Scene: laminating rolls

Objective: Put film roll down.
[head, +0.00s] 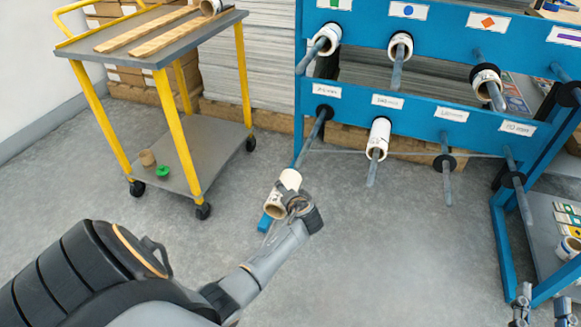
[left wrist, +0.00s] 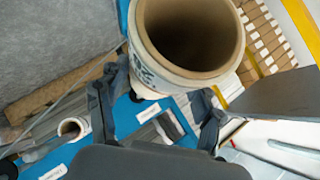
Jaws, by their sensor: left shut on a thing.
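My left gripper (head: 298,203) is shut on a white film roll (head: 289,179) with a brown core, above the floor in front of the blue rack's left side. In the left wrist view the film roll (left wrist: 148,68) is large, its open core facing the camera, between the fingers of the left gripper (left wrist: 158,108). My right gripper (head: 542,305) is at the lower right edge of the head view, its fingers apart and nothing visible between them. The blue rack (head: 350,103) has two rows of grey pegs, some carrying white rolls.
A yellow-framed cart (head: 168,50) stands at the left, with wooden strips (head: 145,30) and another roll (head: 210,7) on top. Its lower shelf holds a brown core (head: 147,158) and a green item (head: 163,169). Pegs project from the rack. The floor between is clear.

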